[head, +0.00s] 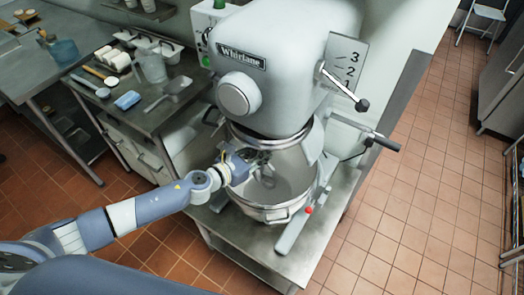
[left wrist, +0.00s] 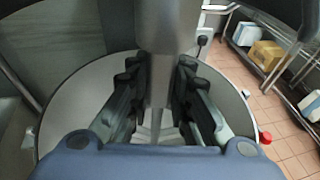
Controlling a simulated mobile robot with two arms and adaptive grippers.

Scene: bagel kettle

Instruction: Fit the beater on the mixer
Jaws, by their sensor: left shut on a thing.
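The large grey mixer (head: 290,70) stands on a steel table, with its metal bowl (head: 290,212) under its head. My left gripper (head: 258,160) reaches in from the left over the bowl's rim, below the mixer head. It is shut on the beater (head: 267,181), part of which shows inside the bowl opening. In the left wrist view the beater's grey metal shaft (left wrist: 163,60) stands between the dark fingers (left wrist: 160,105), with the bowl (left wrist: 75,95) around them. The top of the beater is hidden, so I cannot tell whether it touches the mixer. My right gripper is out of view.
A side table at left holds a blue sponge (head: 127,100), a scoop (head: 178,86) and tubs. Tiled floor is clear at right.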

